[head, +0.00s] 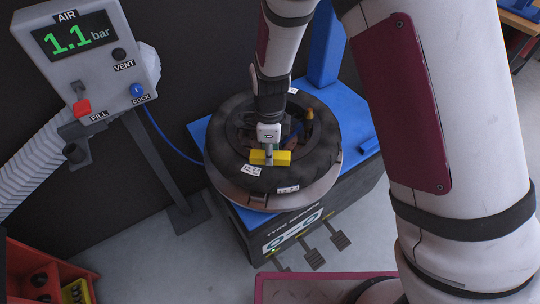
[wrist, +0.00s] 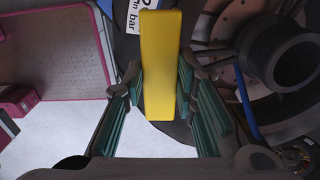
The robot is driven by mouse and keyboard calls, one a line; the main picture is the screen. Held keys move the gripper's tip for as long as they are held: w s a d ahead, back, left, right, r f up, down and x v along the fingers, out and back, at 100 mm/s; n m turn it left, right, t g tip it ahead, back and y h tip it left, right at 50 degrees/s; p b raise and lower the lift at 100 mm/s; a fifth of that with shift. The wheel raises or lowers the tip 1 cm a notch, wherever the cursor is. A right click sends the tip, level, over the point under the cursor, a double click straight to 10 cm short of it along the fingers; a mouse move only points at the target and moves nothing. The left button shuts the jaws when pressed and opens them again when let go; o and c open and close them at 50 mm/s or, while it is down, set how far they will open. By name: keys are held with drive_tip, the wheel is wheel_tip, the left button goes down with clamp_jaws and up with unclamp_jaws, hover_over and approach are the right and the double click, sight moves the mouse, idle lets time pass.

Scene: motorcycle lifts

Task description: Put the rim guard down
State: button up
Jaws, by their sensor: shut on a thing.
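The rim guard is a yellow block (head: 284,158), held above or against the tyre (head: 318,158) on the blue tyre machine (head: 357,115). My gripper (head: 269,150) is shut on it from above. In the wrist view the rim guard (wrist: 160,60) stands between the teal-padded fingers of my gripper (wrist: 160,90). Whether its underside touches the tyre is hard to tell. The wheel's middle is partly hidden by my arm in the head view.
An air panel (head: 88,38) reading 1.1 bar stands at the left on a grey post. A red bin (head: 62,266) with dark and yellow items is at the lower left. Foot pedals (head: 314,258) stick out at the machine's front. Grey floor is open between bin and machine.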

drive_tip(key=shift+f, duration=1.1)
drive_tip(key=shift+f, duration=0.15)
drive_tip(key=o, duration=0.9)
drive_tip(key=shift+o, duration=0.2)
wheel_tip(320, 180, up, 12)
drive_tip(key=shift+r+p, duration=0.2)
drive_tip(key=shift+p, duration=0.25)
